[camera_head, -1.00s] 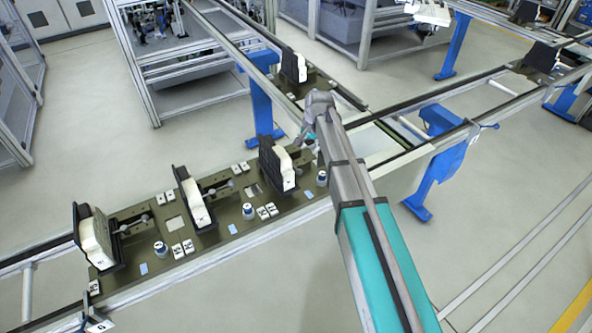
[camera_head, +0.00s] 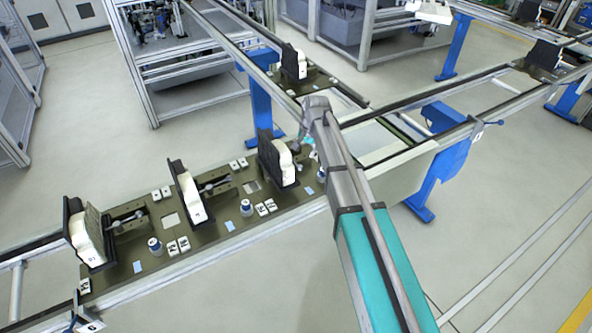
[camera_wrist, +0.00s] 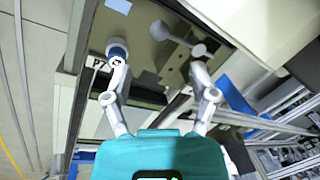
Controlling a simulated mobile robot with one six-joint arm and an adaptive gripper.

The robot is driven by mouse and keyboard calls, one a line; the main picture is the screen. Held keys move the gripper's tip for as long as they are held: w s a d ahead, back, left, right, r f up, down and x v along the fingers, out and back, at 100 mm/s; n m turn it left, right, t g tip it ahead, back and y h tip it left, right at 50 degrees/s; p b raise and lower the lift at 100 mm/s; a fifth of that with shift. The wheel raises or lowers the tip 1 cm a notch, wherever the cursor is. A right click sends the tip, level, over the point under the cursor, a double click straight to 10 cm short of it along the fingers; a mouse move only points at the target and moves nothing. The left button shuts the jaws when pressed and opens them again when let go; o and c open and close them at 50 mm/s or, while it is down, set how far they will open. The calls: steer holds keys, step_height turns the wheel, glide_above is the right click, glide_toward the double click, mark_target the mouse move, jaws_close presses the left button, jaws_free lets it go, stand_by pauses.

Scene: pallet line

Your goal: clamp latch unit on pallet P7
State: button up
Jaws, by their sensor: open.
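The olive pallet (camera_head: 150,260) lies on the line in the head view. The wrist view shows its P7 label (camera_wrist: 98,64) at the left. The latch unit (camera_wrist: 180,60) there has an olive upright bracket and a grey lever with a round knob (camera_wrist: 160,31). My gripper (camera_wrist: 158,82) is open and empty, its fingers apart. Its left fingertip is by a blue-and-white round stud (camera_wrist: 117,50), its right one near the lever. I cannot tell whether either touches. In the head view my gripper (camera_head: 304,146) is at the pallet's right end, partly hidden by my arm.
Several black-and-white upright holders stand on the pallet, the closest (camera_head: 277,160) just left of my gripper. Another pallet with a holder (camera_head: 292,63) is on the branch behind. Rails and blue posts (camera_head: 440,165) are at the right. The floor in front is open.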

mark_target(298, 165)
steer(key=shift+w+a+f+b, duration=0.1)
steer(key=shift+a+f+b, duration=0.15)
steer(key=shift+f+b, duration=1.1)
steer(key=shift+w+a+f+b, duration=0.1)
steer(key=shift+a+f+b, duration=0.15)
steer(key=shift+f+b, duration=1.15)
steer(key=shift+w+a+f+b, duration=0.1)
steer(key=shift+a+f+b, duration=0.15)
steer(key=shift+f+b, duration=1.1)
steer(key=shift+f, duration=0.15)
jaws_close()
steer(key=shift+a, duration=0.3)
